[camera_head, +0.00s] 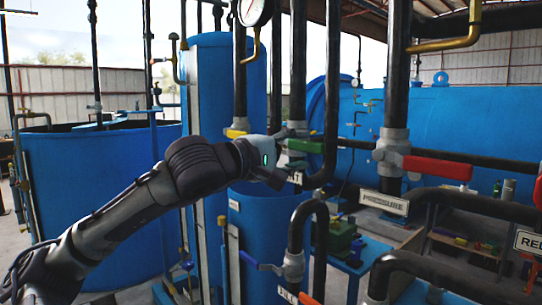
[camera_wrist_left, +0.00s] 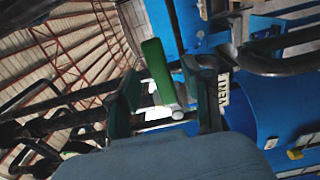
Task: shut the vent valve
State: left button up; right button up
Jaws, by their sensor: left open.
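The vent valve has a green lever handle (camera_head: 306,146) on a vertical black pipe in the middle of the head view. The handle points right, roughly crosswise to the pipe. A white label (camera_head: 296,179), partly covered, hangs below it. My left gripper (camera_head: 284,152) is at the valve, and part of the valve body is hidden behind it. In the left wrist view the green handle (camera_wrist_left: 158,70) shows between the two open fingers of my left gripper (camera_wrist_left: 165,95). I cannot tell whether a finger touches it. The label (camera_wrist_left: 223,88) shows beside the right finger. My right gripper is out of view.
A red-handled valve (camera_head: 437,167) with a "PRESSURE" label (camera_head: 384,203) stands to the right. A blue-handled valve (camera_head: 262,264) is below and a yellow handle (camera_head: 235,133) is just left. Vertical pipes crowd the gripper. A large blue tank (camera_head: 460,118) lies behind.

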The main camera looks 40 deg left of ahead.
pick_arm(q)
jog(key=s, duration=0.7)
jog(key=shift+s+a, duration=0.15)
jog(key=shift+s, duration=0.25)
jog(key=shift+f, duration=0.1)
